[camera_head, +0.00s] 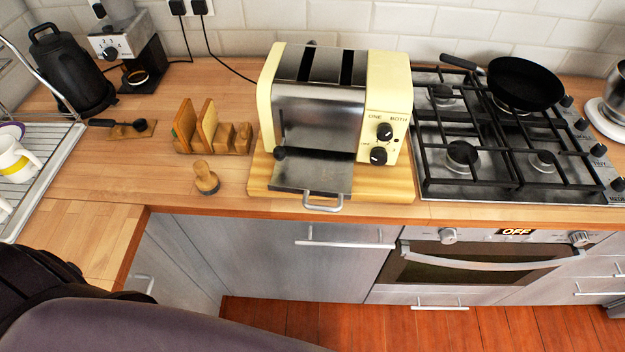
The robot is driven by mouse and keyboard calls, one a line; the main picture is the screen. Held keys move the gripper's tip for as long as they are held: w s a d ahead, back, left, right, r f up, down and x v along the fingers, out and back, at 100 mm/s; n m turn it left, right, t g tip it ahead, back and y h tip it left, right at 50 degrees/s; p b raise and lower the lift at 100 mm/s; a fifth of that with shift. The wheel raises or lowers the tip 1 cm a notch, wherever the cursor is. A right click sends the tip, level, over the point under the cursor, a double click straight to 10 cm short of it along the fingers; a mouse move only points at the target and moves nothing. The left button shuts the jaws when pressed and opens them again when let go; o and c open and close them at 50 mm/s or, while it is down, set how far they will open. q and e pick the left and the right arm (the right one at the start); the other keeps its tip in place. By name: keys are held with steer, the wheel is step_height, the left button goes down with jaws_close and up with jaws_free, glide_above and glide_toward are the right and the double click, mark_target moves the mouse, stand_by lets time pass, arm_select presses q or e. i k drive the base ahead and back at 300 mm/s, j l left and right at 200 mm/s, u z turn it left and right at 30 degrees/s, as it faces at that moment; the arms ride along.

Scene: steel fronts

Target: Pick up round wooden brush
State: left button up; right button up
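The round wooden brush (206,179) stands on the wooden counter, left of the toaster and in front of the toast rack. It has a small knob on top and a wider round base. Nothing touches it. Neither of my grippers can be seen. Only dark and grey parts of my own body show at the lower left.
A cream toaster (318,116) stands on a wooden board (390,186) to the brush's right. A wooden toast rack (240,139) is just behind the brush. A spoon rest (122,130), a black kettle (72,72) and a dish rack (62,155) are left. Counter around the brush's left is clear.

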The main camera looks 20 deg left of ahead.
mark_target(207, 181)
steer(key=u, duration=1.45)
